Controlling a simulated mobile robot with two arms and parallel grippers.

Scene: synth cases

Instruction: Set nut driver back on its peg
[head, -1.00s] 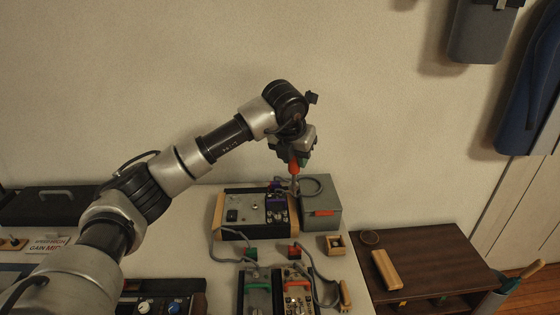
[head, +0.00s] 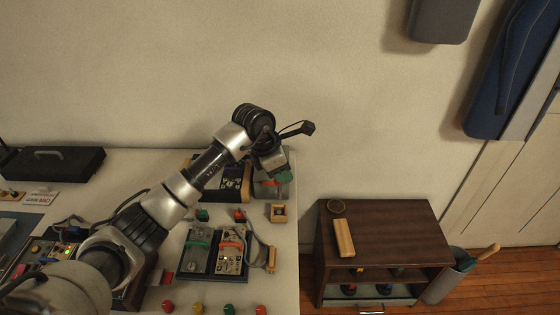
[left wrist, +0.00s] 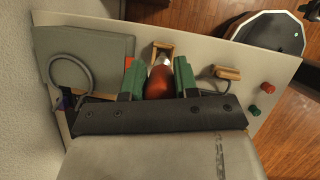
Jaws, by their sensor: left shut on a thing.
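My left gripper (head: 283,178) hangs over the right end of the table, by the grey box and behind the small wooden holder (head: 278,212). In the left wrist view its green fingers (left wrist: 158,80) are shut on the orange-red handle of the nut driver (left wrist: 159,82). A bright bit of its shaft shows past the handle, in front of the wooden holder (left wrist: 162,47). The gripper hides the nut driver in the head view. I cannot tell whether the shaft touches the holder. No separate peg can be made out. My right gripper is not in view.
The grey box (left wrist: 92,55) stands beside the gripper. Two devices with cables (head: 232,255) and several coloured knobs lie nearer the front. A brown shelf unit (head: 385,228) stands right of the table, past a gap.

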